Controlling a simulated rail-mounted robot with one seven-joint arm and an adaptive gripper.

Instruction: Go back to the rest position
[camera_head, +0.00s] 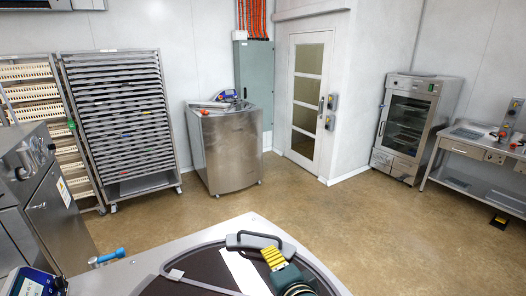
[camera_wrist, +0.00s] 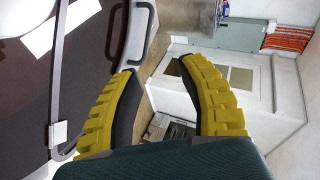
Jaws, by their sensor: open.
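My gripper (camera_head: 270,252) is at the bottom of the head view, with ribbed yellow fingers over the large dark round surface (camera_head: 205,262). In the wrist view my gripper (camera_wrist: 158,69) has its two fingers spread apart, with nothing held between them. The dark round surface (camera_wrist: 25,95) fills the left of the wrist view. A dark bar handle (camera_head: 262,236) rises at its far rim; the handle (camera_wrist: 146,35) shows just beyond the fingertips in the wrist view. I cannot tell from these views whether the fingers touch anything.
A light grey top (camera_head: 130,278) surrounds the round surface. A tray rack (camera_head: 118,125) and a steel cabinet (camera_head: 226,150) stand behind. A steel machine (camera_head: 50,200) is at left, a glass-door oven (camera_head: 408,125) and bench (camera_head: 470,150) at right. The floor (camera_head: 330,215) between is clear.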

